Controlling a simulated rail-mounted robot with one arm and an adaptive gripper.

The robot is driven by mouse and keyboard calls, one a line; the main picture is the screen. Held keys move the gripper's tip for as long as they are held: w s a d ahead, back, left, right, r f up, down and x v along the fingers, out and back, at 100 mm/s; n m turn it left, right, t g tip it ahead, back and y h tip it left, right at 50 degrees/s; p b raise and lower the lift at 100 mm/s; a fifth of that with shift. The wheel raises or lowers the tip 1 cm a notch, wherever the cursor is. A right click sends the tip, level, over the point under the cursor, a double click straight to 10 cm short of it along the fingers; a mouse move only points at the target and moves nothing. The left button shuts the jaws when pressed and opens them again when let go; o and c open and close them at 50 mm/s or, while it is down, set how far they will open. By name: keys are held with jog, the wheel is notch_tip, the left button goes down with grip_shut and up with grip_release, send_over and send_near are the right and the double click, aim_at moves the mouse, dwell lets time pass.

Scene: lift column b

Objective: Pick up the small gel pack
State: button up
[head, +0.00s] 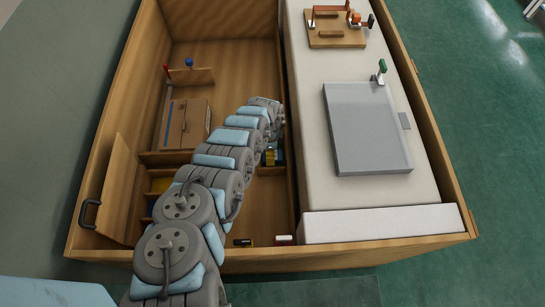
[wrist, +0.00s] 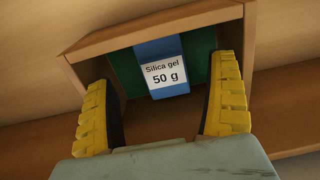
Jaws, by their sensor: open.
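A blue pack with a white label reading "Silica gel 50 g" (wrist: 163,75) stands in a small wooden cubby in the wrist view, in front of a dark green surface. My gripper (wrist: 165,90) is open, with one yellow ribbed finger on each side of the pack. Gaps show between the fingers and the pack, and nothing is held. In the head view my arm hides most of the gripper and the pack. I cannot tell the pack's size against any other pack.
The cubby's wooden frame (wrist: 150,28) closes around the fingers. In the head view, a cardboard box (head: 185,124) lies in the wooden crate (head: 330,258) left of my arm. A grey flat case (head: 365,128) and a wooden fixture board (head: 335,38) lie on the white surface at right.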

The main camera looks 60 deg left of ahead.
jog(key=shift+f+b, duration=2.05)
jog(key=shift+f, duration=0.45)
jog(key=shift+a+r, duration=0.1)
jog(key=c, duration=1.3)
jog(key=shift+o, duration=0.2)
